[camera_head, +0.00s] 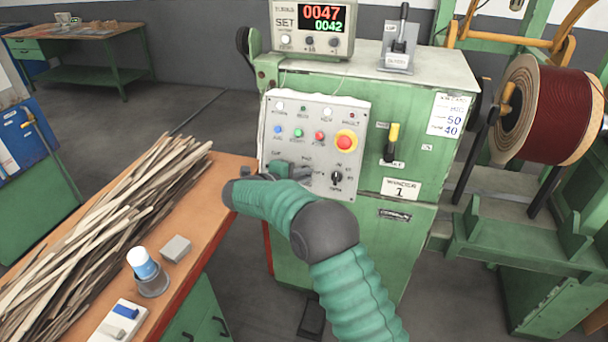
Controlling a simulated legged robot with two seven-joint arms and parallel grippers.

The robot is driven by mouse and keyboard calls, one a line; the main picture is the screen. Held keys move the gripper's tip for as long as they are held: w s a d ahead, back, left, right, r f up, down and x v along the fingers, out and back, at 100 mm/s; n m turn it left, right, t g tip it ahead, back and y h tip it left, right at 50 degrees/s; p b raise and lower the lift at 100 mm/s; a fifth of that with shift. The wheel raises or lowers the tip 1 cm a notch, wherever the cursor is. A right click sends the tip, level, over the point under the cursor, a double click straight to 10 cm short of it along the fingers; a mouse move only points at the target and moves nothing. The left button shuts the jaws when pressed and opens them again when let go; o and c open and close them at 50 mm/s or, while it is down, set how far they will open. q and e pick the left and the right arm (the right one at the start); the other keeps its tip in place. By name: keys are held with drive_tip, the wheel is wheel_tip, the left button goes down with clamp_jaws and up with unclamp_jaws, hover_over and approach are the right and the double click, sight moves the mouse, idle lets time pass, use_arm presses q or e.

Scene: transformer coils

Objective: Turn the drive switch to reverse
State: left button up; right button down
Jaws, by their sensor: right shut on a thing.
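The light grey control panel (366,112) is on the front of the green winding machine. My right arm comes in from below, and my right gripper (291,171) is against the panel's lower left part. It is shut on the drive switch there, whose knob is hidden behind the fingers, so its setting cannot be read. A second black rotary knob (337,178) sits to the right, apart from the gripper. My left gripper is not in view.
A red emergency button (345,142) and several small coloured buttons sit above the gripper. A yellow-tipped lever (392,142) is to the right. The wooden bench (215,183) with strips (110,225) stands at left. A wire spool (562,112) is at right.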

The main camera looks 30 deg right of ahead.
drive_tip(key=shift+a+f, duration=0.2)
drive_tip(key=shift+f, duration=0.15)
drive_tip(key=c, duration=1.6)
unclamp_jaws()
drive_tip(key=shift+o, duration=0.5)
drive_tip(key=shift+r, duration=0.15)
drive_tip(key=shift+r, duration=0.15)
drive_tip(key=p+v, duration=0.1)
drive_tip(key=v, duration=1.5)
drive_tip(key=shift+a, duration=0.35)
drive_tip(key=shift+r, duration=0.1)
